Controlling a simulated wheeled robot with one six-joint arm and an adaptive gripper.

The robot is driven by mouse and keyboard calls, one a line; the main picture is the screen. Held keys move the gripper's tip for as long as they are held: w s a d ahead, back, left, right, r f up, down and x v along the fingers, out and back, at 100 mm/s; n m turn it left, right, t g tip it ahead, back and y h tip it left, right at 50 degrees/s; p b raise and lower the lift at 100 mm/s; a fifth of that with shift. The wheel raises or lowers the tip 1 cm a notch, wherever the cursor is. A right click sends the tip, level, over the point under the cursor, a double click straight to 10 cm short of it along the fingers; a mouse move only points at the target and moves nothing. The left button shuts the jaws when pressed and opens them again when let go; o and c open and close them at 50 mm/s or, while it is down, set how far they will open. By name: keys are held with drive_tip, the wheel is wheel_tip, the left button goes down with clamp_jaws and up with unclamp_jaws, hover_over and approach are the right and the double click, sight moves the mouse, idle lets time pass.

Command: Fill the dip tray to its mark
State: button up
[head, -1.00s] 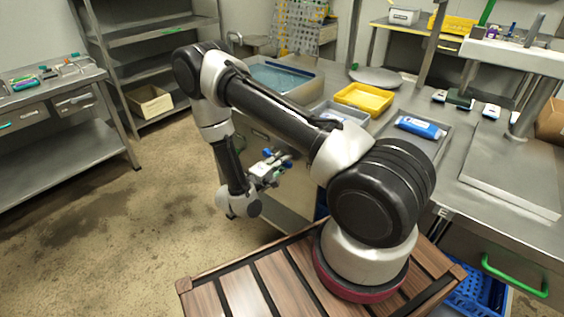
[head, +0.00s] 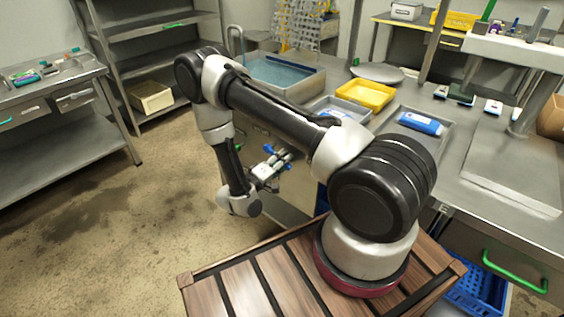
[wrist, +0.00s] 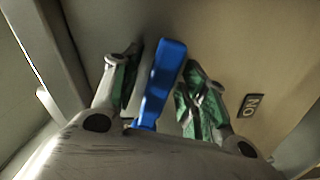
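A grey tub (head: 316,84) with blue-tinted liquid stands at the back of the counter in the head view; I take it to be the dip tray. No fill mark can be made out. My gripper (head: 276,160) is low in front of the counter's cabinet, well below the tub. In the wrist view a blue lever handle (wrist: 162,78) stands between the two green-padded fingers of my gripper (wrist: 160,88). The fingers are apart, with a gap visible on either side of the handle. What the handle joins is hidden below.
A small dark label (wrist: 252,104) with letters is right of the handle. On the counter are a yellow tray (head: 365,95) and a grey tray (head: 447,137) with a blue packet (head: 419,123). A steel table (head: 60,90) stands left; open floor lies between.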

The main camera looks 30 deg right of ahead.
drive_tip(key=v, duration=1.2)
idle(5.2)
